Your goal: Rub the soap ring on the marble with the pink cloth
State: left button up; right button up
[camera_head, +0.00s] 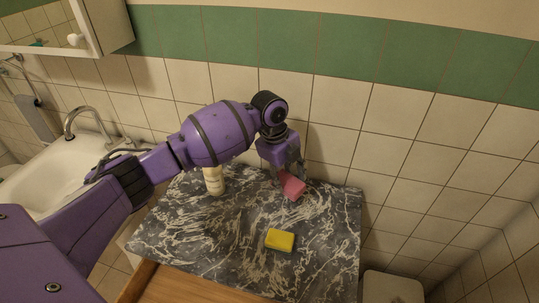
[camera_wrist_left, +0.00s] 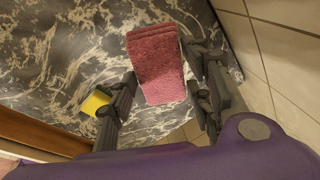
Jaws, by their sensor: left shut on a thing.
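The pink cloth (camera_head: 292,187) is a folded block near the back right of the dark marble top (camera_head: 190,242). My left gripper (camera_head: 288,177) is shut on it from above. In the left wrist view the cloth (camera_wrist_left: 157,62) sits between the two fingers of the left gripper (camera_wrist_left: 166,92). The cloth is low over the marble; I cannot tell whether it touches. I cannot make out a soap ring among the pale veins of the marble. My right gripper is not in view.
A yellow sponge (camera_head: 280,240) lies on the marble in front of the cloth and shows in the left wrist view (camera_wrist_left: 96,101). A cream bottle (camera_head: 214,180) stands at the back left, beside my arm. A tiled wall (camera_head: 340,130) closes the back. A sink (camera_head: 55,170) is at left.

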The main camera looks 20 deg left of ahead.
pick_arm(q)
jog(key=shift+m+g+y, duration=0.5)
jog(key=shift+m+g, duration=0.1)
jog(key=shift+g, duration=0.3)
jog(key=r, duration=0.5)
jog(key=shift+s+a, duration=0.2)
jog(key=shift+s, duration=0.15)
jog(key=shift+f+b, duration=0.3)
jog(key=shift+f, duration=0.1)
notch_tip(320, 180, down, 4)
jog(key=shift+r+b, duration=0.2)
jog(key=shift+b, duration=0.45)
jog(key=shift+f, duration=0.2)
jog(key=shift+r, duration=0.15)
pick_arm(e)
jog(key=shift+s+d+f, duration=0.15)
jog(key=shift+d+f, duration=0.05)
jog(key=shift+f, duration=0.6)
